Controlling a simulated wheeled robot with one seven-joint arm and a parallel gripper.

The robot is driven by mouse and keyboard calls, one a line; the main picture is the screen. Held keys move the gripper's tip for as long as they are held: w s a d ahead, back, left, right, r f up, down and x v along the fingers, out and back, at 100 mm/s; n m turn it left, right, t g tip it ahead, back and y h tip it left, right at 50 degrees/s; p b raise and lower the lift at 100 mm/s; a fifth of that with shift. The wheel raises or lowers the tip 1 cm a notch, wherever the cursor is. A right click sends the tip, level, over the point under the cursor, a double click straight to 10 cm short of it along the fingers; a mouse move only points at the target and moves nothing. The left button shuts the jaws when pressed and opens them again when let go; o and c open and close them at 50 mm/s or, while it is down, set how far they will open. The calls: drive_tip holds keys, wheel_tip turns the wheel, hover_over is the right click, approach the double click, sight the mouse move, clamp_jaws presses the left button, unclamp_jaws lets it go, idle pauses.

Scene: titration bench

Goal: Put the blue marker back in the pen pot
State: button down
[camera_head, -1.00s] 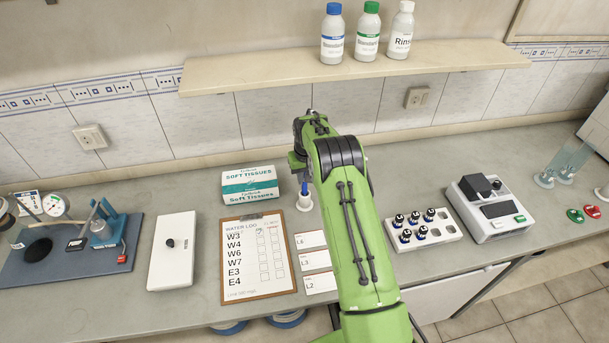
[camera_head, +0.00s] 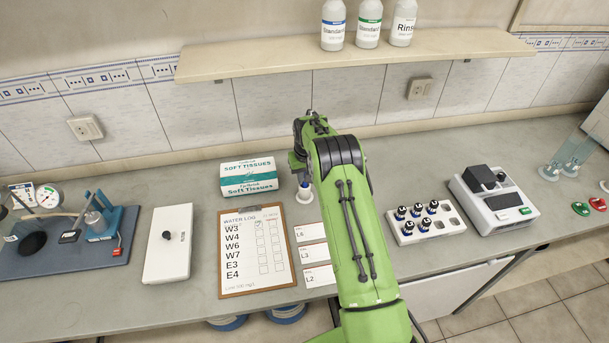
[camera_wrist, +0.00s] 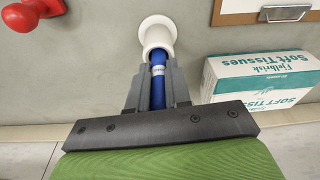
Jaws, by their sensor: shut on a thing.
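The blue marker (camera_wrist: 158,86) is between the grey fingers of my gripper (camera_wrist: 158,75), which is shut on it. Its far end lines up with the mouth of the white pen pot (camera_wrist: 157,38) in the wrist view. I cannot tell how deep in the pot it is. In the head view the white pot (camera_head: 304,198) stands on the bench, right of the clipboard, with a bit of blue marker (camera_head: 304,186) just above its rim. My gripper (camera_head: 299,165) is above the pot there, partly hidden by my green arm.
A tissue box (camera_head: 249,177) stands close to the left of the pot. A clipboard (camera_head: 257,294) and label cards (camera_head: 314,254) lie in front. A vial rack (camera_head: 449,229) and a meter (camera_head: 495,203) stand to the right. A shelf with bottles (camera_head: 333,25) hangs above.

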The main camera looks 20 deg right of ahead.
drive_tip(key=shift+f, duration=0.15)
drive_tip(key=c, duration=0.5)
unclamp_jaws()
drive_tip(key=shift+r+p, duration=1.45)
drive_tip(key=shift+r, duration=1.6)
